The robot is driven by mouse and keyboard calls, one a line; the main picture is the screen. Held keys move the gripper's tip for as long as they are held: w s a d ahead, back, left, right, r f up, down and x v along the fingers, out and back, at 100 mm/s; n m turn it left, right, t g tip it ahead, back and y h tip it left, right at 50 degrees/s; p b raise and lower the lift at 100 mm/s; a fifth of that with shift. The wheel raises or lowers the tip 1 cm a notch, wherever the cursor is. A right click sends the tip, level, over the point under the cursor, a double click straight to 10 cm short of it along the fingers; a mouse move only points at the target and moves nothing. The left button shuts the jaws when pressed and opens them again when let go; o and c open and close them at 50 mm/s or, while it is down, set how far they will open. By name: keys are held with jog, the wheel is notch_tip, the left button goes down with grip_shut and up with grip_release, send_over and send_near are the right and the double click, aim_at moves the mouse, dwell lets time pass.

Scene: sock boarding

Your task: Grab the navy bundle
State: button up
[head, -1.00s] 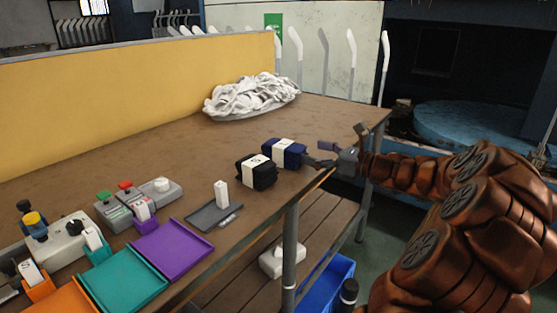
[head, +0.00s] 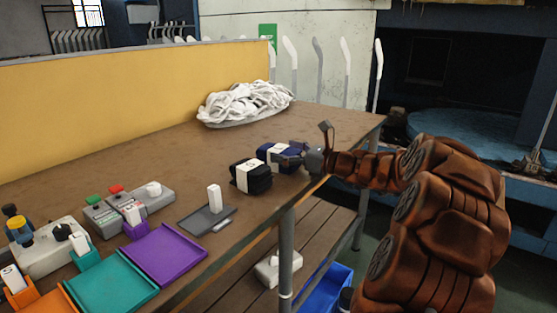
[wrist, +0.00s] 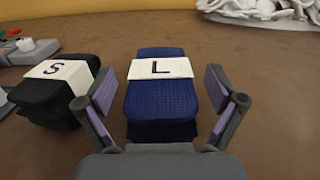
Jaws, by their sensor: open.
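The navy bundle (wrist: 160,98) is a folded stack with a white band marked L. It lies on the brown table and also shows in the head view (head: 266,152), partly hidden by my gripper. My gripper (wrist: 163,90) is open, with one finger on each side of the navy bundle. A small gap shows at each side in the wrist view. In the head view my gripper (head: 293,156) reaches in from the right at table height. A black bundle (wrist: 48,105) with a white band marked S sits just left of the navy one; it also shows in the head view (head: 251,178).
A heap of white socks (head: 245,103) lies at the back of the table (head: 180,145). A grey tray (head: 207,220) with a white block, purple tray (head: 163,254) and teal tray (head: 110,283) lie to the left. A yellow panel (head: 130,95) borders the back.

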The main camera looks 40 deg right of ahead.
jog(key=c, duration=1.3)
